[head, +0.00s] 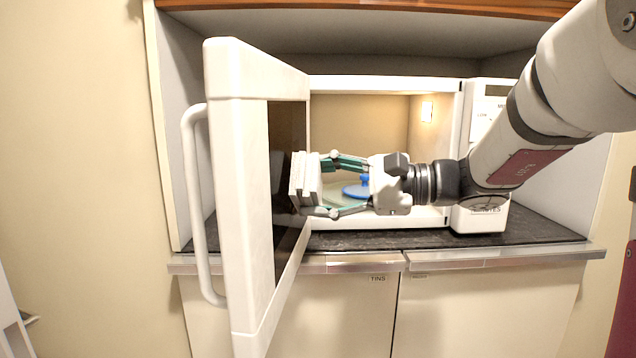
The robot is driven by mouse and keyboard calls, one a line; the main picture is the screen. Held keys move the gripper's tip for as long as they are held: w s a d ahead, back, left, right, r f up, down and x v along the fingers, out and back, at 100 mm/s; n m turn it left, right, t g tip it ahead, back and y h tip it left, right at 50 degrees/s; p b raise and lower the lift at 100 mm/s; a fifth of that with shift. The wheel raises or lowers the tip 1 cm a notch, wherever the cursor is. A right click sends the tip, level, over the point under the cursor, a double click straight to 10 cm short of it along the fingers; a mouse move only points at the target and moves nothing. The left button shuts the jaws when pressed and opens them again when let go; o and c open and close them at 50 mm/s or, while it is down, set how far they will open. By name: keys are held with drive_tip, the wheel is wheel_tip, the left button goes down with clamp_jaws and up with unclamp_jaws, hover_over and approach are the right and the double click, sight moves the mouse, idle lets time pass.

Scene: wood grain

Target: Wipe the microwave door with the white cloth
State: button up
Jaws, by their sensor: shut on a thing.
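The white microwave (385,84) stands on a dark shelf with its door (237,180) swung open toward me on the left. The door's inner side has a dark window (288,135), and its outer side has a long white handle (194,200). My gripper (318,184) points left and is shut on the white cloth (304,182), which looks like a folded block. The cloth is at the inner face of the door, over the window's right part. It appears to touch the door, but I cannot tell for certain.
A blue object (357,189) sits on the turntable inside the lit microwave, partly behind my gripper. The control panel (489,108) is partly hidden by my arm. Cupboard doors (480,310) lie below the dark shelf (540,226). Alcove walls stand close on both sides.

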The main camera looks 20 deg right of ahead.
sight(317, 176)
drive_tip(key=shift+s+a+p, duration=0.25)
drive_tip(key=shift+s+a, duration=0.2)
drive_tip(key=shift+s, duration=0.35)
drive_tip(key=shift+s+a+p, duration=0.2)
drive_tip(key=shift+s+a, duration=0.25)
drive_tip(key=shift+s, duration=0.35)
drive_tip(key=shift+r, duration=0.15)
drive_tip(key=shift+r+p, duration=0.9)
drive_tip(key=shift+r, duration=0.4)
drive_tip(key=shift+w+d+f+b, duration=0.1)
drive_tip(key=shift+w+d+b, duration=0.25)
drive_tip(key=shift+w, duration=0.5)
drive_tip(key=shift+w+d+b, duration=0.2)
drive_tip(key=shift+w+d, duration=0.15)
drive_tip(key=shift+w, duration=0.45)
drive_tip(key=shift+w+d+b, duration=0.2)
drive_tip(key=shift+w+d, duration=0.25)
drive_tip(key=shift+w, duration=0.35)
drive_tip(key=shift+w+d+b, duration=0.2)
drive_tip(key=shift+w+d, duration=0.2)
drive_tip(key=shift+w, duration=0.4)
drive_tip(key=shift+d, duration=0.1)
drive_tip(key=shift+s, duration=0.1)
